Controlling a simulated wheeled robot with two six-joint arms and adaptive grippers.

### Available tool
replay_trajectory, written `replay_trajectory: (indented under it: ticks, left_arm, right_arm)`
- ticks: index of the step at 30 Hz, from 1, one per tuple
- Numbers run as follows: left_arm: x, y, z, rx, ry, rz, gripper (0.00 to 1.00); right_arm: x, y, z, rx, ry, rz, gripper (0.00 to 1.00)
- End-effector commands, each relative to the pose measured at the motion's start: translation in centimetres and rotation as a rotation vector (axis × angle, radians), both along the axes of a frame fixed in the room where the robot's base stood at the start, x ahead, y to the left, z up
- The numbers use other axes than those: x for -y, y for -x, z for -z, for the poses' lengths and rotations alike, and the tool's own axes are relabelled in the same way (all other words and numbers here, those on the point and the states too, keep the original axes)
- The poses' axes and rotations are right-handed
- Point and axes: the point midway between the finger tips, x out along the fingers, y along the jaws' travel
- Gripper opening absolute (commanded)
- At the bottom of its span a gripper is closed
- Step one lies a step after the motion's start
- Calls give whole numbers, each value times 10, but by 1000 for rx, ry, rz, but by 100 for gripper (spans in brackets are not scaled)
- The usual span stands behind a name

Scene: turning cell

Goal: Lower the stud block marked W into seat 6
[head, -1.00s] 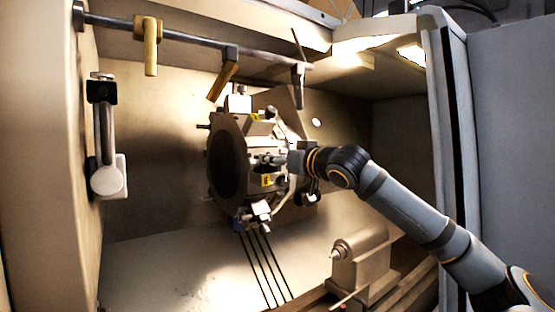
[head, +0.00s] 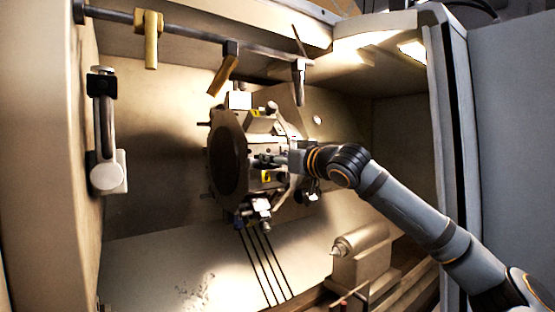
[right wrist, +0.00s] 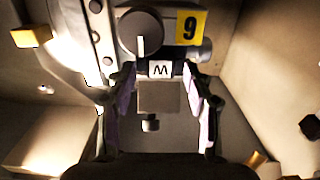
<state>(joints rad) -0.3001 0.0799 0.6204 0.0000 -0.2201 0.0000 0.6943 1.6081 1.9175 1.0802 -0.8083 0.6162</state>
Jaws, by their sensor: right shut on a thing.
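My right gripper (head: 280,160) is at the face of the dark tool turret (head: 228,155). In the right wrist view its two fingers (right wrist: 166,92) are shut on a grey stud block (right wrist: 158,97). A yellow tag (right wrist: 188,28) beside a round turret part (right wrist: 140,33) reads like a 9, a 6 turned over. In the head view a yellow tag (head: 267,176) shows just below the gripper. The block's label end is close to the turret; I cannot tell whether it touches. My left gripper is out of view.
Other tool blocks sit around the turret, one at its bottom (head: 254,211). A tailstock (head: 361,252) stands at lower right. A rail (head: 190,39) with hanging holders crosses above. A white-ended arm (head: 107,178) is on the left wall. The floor at lower left is open.

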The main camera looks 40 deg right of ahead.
Motion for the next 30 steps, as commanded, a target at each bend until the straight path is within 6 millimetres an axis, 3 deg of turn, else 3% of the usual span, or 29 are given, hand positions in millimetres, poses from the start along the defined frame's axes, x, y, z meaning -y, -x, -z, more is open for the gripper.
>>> replay_trajectory:
  ticks: [2, 3, 8, 20, 30]
  left_arm:
    - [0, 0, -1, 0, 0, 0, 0]
    - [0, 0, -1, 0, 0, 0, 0]
    - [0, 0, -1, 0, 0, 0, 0]
    - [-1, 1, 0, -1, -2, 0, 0]
    - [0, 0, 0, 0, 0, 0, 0]
  right_arm:
    - [0, 1, -3, 7, 2, 0, 0]
    - [0, 1, -3, 7, 2, 0, 56]
    - [0, 0, -2, 4, 1, 0, 77]
    - [1, 0, 1, -6, 0, 3, 78]
    - [3, 1, -21, -6, 9, 9, 78]
